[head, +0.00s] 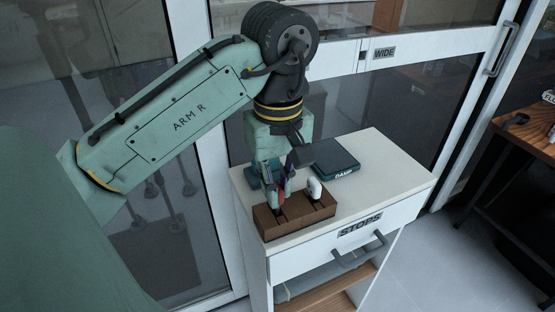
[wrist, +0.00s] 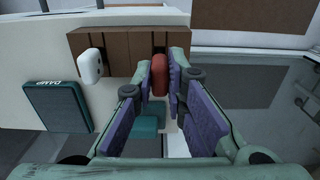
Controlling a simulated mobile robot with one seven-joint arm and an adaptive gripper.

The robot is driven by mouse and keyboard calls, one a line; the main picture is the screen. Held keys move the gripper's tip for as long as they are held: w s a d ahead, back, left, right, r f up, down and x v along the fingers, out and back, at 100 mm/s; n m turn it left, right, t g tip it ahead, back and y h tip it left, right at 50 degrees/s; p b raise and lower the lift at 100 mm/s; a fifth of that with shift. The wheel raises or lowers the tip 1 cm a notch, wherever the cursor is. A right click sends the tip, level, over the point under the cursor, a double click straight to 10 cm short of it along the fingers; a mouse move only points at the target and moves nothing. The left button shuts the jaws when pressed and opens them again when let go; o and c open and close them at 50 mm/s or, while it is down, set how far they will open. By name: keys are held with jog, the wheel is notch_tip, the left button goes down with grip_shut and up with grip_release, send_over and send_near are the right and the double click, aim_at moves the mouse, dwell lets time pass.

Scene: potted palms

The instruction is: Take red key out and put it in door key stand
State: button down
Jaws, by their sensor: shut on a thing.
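The brown wooden key stand (head: 297,222) sits on the white cabinet top, with dark slots; it also shows in the wrist view (wrist: 122,45). The red key (wrist: 159,80) is at the slot on the right in the wrist view. A white key (head: 314,188) stands in the other slot and also shows in the wrist view (wrist: 91,66). My gripper (wrist: 161,75) is shut on the red key, with one finger on each side, at the stand. In the head view my gripper (head: 280,202) hides most of the red key. How deep the key sits in the slot is hidden.
A teal object (head: 254,178) is partly hidden behind my gripper. The drawer (head: 345,238) marked STOPS is below. The right part of the top is clear.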

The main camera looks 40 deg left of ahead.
jog(key=shift+f+b, duration=0.5)
jog(key=shift+f, duration=0.5)
jog(key=c, duration=1.5)
grip_release()
jog(key=shift+c, duration=0.2)
notch_tip(320, 180, up, 8)
jog(key=shift+f, duration=0.2)
